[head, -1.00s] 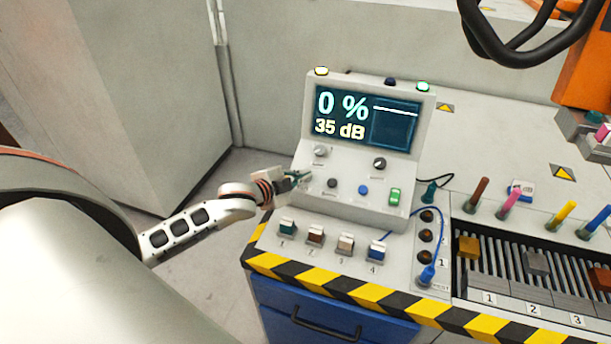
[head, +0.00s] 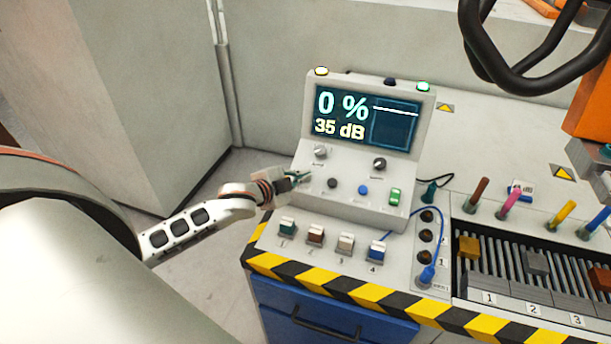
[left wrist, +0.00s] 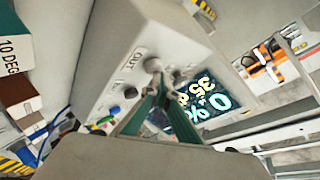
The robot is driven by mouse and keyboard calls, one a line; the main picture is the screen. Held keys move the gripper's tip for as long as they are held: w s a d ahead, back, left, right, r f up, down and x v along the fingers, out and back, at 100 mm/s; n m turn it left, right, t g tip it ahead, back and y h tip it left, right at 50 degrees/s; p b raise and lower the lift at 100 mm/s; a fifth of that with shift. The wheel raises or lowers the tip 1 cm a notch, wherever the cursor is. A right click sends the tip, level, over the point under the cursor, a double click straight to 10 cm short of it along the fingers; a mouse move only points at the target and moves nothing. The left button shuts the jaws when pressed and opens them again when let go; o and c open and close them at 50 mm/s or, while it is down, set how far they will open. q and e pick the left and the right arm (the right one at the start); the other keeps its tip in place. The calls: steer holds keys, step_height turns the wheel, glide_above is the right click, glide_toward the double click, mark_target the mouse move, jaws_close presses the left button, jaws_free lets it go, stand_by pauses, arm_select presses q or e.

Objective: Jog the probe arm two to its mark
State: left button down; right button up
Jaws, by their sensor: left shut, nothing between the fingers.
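My left gripper (head: 303,177) is shut and empty at the left side of the sloped grey control console (head: 345,200), close to its left knob (head: 320,152). In the left wrist view its green fingertips (left wrist: 168,92) meet just in front of a knob (left wrist: 152,65); contact cannot be told. The console screen (head: 366,121) reads 0 % and 35 dB, with a flat line in a box. At the right, the numbered tray (head: 480,297) has a grey block (head: 536,262) above label 2. Which part is probe arm two cannot be told.
Several numbered coloured blocks, including a blue one (head: 377,250), stand before the console. A blue cable plug (head: 427,274) sits right of them. An orange machine part (head: 592,105) with black cable loops (head: 520,75) overhangs the right side. The floor to the left is clear.

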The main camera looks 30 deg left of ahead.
stand_by(0.5)
arm_select(q)
steer(key=shift+s+d+r+p, duration=0.1)
steer(key=shift+s+r+p, duration=0.3)
steer(key=shift+r+p, duration=0.4)
steer(key=r, duration=0.1)
steer(key=s+r, duration=0.1)
steer(key=r, duration=0.1)
steer(key=s+r, duration=0.1)
steer(key=shift+d+r, duration=0.25)
steer(key=shift+r, duration=0.05)
stand_by(1.5)
